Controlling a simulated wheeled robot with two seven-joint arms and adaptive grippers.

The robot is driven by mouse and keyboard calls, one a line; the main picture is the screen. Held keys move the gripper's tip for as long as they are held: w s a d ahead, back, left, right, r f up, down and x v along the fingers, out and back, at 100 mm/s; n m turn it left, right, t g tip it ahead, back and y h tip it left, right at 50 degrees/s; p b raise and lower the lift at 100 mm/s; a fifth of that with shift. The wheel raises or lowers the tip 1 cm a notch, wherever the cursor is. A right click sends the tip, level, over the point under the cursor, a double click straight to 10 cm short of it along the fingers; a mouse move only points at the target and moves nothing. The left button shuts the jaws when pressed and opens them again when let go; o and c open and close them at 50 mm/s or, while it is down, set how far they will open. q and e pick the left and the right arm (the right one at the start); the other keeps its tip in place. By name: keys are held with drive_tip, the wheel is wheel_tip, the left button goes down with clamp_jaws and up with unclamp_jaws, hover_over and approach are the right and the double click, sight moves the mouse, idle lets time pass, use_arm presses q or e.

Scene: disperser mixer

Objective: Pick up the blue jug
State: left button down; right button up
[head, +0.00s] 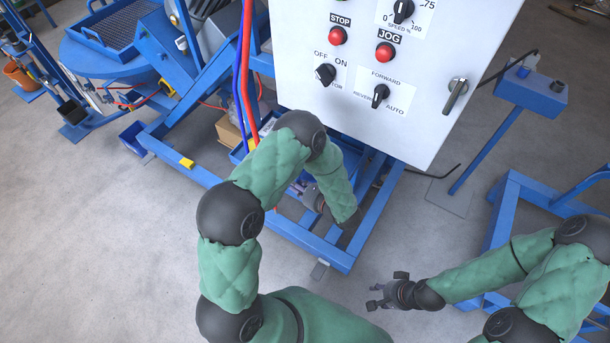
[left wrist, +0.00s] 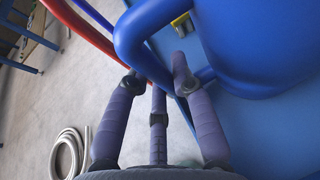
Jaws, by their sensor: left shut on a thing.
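The blue jug (left wrist: 262,45) fills the upper right of the left wrist view, with its looped handle (left wrist: 128,42) towards the left. My left gripper (left wrist: 156,78) has its purple-grey fingers around the lower part of the handle and is shut on it. In the head view the jug and the left fingers are mostly hidden behind my left arm and cannot be made out clearly. My right gripper (head: 382,294) is open and empty, above the bare floor at the lower right of the head view.
A white control panel (head: 425,125) with red buttons stands above a blue frame (head: 345,258). Red and blue hoses (head: 242,85) run down beside it. A cardboard box (head: 229,133) lies behind my left arm. A coiled pale hose (left wrist: 67,150) lies on the grey floor.

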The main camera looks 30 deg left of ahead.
use_arm(q)
drive_tip(key=shift+r, duration=0.15)
drive_tip(key=shift+r, duration=0.25)
drive_tip(key=r+p, duration=0.2)
drive_tip(key=r, duration=0.1)
drive_tip(key=shift+s+r, duration=0.2)
drive_tip(key=s+r+p, duration=0.4)
drive_tip(key=s+r, duration=0.5)
drive_tip(key=s, duration=0.4)
drive_tip(key=shift+s+d+p, duration=0.25)
drive_tip(key=shift+s+p, duration=0.05)
drive_tip(key=shift+p, duration=0.05)
